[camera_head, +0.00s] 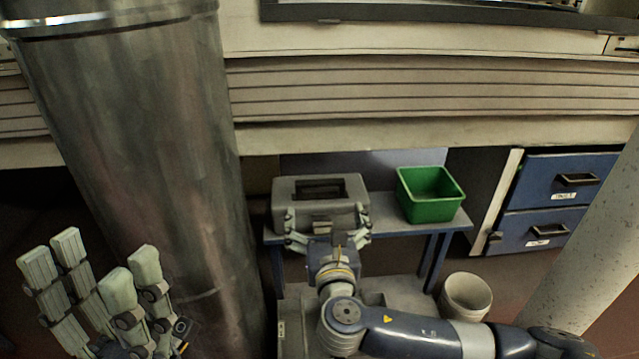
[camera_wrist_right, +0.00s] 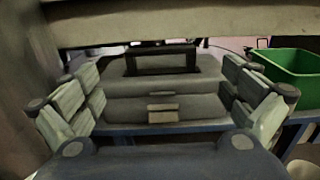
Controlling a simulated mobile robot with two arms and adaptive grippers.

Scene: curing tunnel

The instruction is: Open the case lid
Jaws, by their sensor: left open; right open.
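The grey case (camera_head: 345,187) with a dark top handle sits on a blue table, its lid closed. In the right wrist view the case (camera_wrist_right: 205,82) faces me with a small light latch (camera_wrist_right: 163,112) at its front middle. My right gripper (camera_head: 328,232) is open in front of the case, its fingers spread to either side of the case front. In the right wrist view the right gripper's fingers (camera_wrist_right: 160,98) frame the case with nothing between them; I cannot tell whether they touch it. My left gripper (camera_head: 100,280) is open and empty at the lower left, away from the case.
A green bin (camera_head: 432,207) stands on the blue table (camera_head: 385,212) right of the case. A thick metal column (camera_head: 150,150) stands at the left. A white bucket (camera_head: 466,297) is on the floor, and blue drawers (camera_head: 545,200) stand at the right.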

